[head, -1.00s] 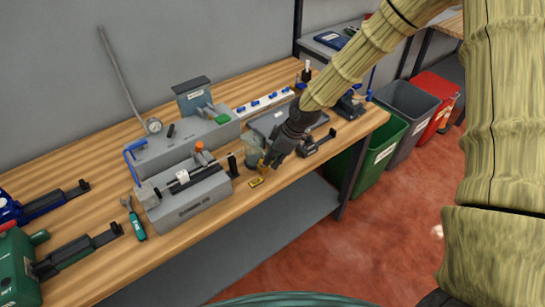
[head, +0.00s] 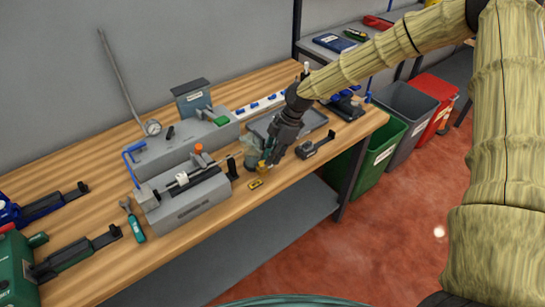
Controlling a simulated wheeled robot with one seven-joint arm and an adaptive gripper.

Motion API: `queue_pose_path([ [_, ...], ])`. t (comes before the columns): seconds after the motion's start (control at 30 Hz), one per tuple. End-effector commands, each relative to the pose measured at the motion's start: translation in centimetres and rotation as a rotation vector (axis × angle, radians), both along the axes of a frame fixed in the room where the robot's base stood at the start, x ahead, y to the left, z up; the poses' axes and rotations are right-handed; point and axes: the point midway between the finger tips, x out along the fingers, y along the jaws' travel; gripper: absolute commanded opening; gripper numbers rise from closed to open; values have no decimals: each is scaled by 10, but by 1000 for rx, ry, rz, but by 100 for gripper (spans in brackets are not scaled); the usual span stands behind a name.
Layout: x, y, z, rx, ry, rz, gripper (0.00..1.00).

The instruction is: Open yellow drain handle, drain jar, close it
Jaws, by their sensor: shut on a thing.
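The jar (head: 250,155) is a small, cloudy, greenish vessel near the front edge of the wooden bench, right of the grey fixture. The yellow drain handle (head: 262,169) is a small yellow piece low on the jar's right side. My gripper (head: 268,162) reaches down from the upper right, with its dark fingers shut at the yellow handle beside the jar. The fingers partly cover the handle and the jar's right side. The handle's exact angle and any flow from the drain are too small to tell.
A small yellow-and-black piece (head: 255,184) lies at the bench's front edge. The grey fixture (head: 190,203) stands left of the jar. A grey tray (head: 312,120) lies behind my gripper, and a black clamp-like tool (head: 318,144) lies to its right. A green bin (head: 378,158) stands beyond the bench's right end.

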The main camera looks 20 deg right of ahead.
Motion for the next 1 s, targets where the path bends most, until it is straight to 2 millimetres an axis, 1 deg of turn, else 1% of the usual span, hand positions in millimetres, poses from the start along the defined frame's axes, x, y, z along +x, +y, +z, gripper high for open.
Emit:
queue_pose_path([
  [0.47,1,0,0,0,-1,11,0],
  [0.5,1,0,0,0,-1,11,20],
  [0.6,1,0,0,0,-1,11,36],
  [1.0,2,0,1,0,-3,11,36],
])
